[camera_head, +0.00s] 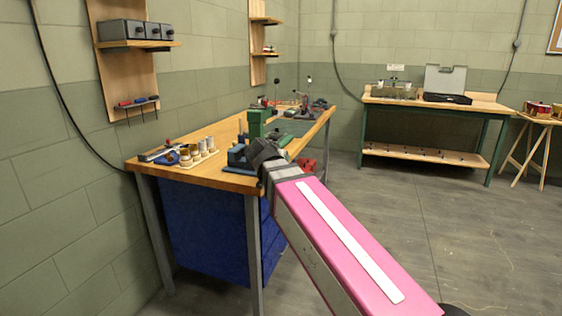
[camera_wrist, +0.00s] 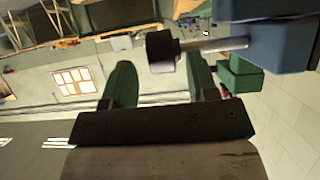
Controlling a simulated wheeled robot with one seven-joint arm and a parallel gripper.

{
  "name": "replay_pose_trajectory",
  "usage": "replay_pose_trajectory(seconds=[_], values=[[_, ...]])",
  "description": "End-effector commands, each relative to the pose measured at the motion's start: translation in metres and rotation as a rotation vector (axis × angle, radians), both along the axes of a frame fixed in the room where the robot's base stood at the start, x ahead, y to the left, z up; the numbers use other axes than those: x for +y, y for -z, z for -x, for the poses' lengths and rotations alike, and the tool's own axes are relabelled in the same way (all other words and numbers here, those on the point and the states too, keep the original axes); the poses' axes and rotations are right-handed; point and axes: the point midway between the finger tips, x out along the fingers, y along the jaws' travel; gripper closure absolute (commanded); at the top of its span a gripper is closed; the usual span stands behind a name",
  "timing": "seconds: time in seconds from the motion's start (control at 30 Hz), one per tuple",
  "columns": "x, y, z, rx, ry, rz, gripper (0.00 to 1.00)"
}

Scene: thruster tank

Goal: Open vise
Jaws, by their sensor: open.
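The blue vise (camera_head: 238,157) sits near the front edge of the wooden workbench (camera_head: 222,182), partly hidden by my arm. In the wrist view its blue body (camera_wrist: 275,45) fills the upper right. A metal rod (camera_wrist: 220,45) runs left from it to a black round knob (camera_wrist: 163,52). My gripper (camera_wrist: 163,72) is open, with its two green fingers apart. The knob shows at the gap between the fingertips, and the rod crosses by the right fingertip. I cannot tell whether they touch. In the head view my gripper (camera_head: 262,151) is at the vise's right side.
A tall green block (camera_head: 256,123) stands just behind the vise. A wooden holder with several pale cylinders (camera_head: 197,152) is to its left. Red parts (camera_head: 307,164) lie right of my arm. The floor (camera_head: 450,235) right of the bench is clear.

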Motion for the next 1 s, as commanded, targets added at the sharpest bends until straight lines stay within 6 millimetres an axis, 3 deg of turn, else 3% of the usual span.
replay_pose_trajectory(seconds=[0.2, 0.4, 0.83, 1.0], values=[[0.012, -0.018, 0.037, 0.000, -0.001, 0.000, 0.47], [0.018, -0.028, 0.054, 0.000, 0.000, 0.002, 0.47], [0.019, -0.029, 0.057, 0.003, 0.003, 0.002, 0.47], [0.005, -0.005, 0.052, 0.069, 0.005, 0.019, 0.47]])
